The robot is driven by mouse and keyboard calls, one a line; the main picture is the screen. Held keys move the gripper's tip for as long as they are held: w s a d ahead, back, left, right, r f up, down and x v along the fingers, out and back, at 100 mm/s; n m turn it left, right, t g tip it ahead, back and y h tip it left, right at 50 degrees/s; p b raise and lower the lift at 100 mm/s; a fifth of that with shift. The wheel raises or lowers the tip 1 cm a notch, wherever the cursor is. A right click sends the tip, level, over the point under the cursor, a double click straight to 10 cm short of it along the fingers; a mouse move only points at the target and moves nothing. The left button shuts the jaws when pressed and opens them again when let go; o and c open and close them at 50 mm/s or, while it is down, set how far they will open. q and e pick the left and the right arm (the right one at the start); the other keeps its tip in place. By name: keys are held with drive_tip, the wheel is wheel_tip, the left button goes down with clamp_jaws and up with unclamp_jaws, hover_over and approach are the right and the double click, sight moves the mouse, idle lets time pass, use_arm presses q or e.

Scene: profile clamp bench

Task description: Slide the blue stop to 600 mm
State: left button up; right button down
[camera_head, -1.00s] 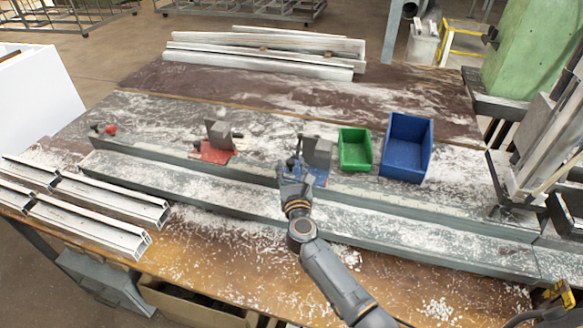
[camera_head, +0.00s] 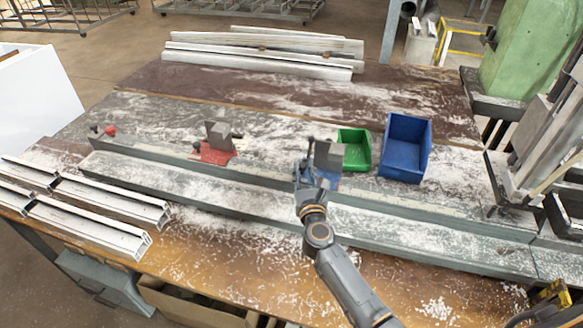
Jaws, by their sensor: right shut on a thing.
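The blue stop (camera_head: 329,181) sits on the grey rail (camera_head: 400,205) that runs along the bench, its upright grey block standing on a blue base. My right gripper (camera_head: 304,172) is at the left front side of the stop and is shut on it. The gripper and wrist hide part of the stop's base, so the exact contact is hard to see. The red stop (camera_head: 215,156) stands farther left on the same rail. No scale marks can be read from here. My left gripper is not in view.
A green bin (camera_head: 356,150) stands close behind and right of the blue stop, with a blue bin (camera_head: 405,148) beside it. White profiles lie at the left (camera_head: 110,205) and at the back (camera_head: 260,63). Pale chips cover the bench. The rail between the stops is clear.

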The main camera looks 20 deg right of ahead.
sight(362, 194)
drive_tip(key=s+d, duration=0.3)
drive_tip(key=d, duration=0.1)
drive_tip(key=s+d, duration=0.3)
drive_tip(key=d, duration=0.2)
drive_tip(key=s+d, duration=0.3)
drive_tip(key=d, duration=0.1)
drive_tip(key=shift+s+d, duration=0.1)
drive_tip(key=shift+d, duration=0.2)
drive_tip(key=shift+f, duration=0.1)
drive_tip(key=c, duration=1.2)
unclamp_jaws()
drive_tip(key=shift+o, duration=0.2)
drive_tip(key=s, duration=0.4)
drive_tip(key=s+a, duration=0.1)
drive_tip(key=s, duration=0.3)
drive_tip(key=s+a, duration=0.1)
drive_tip(key=s, duration=0.2)
drive_tip(key=shift+s+a, duration=0.25)
drive_tip(key=shift+s, duration=0.15)
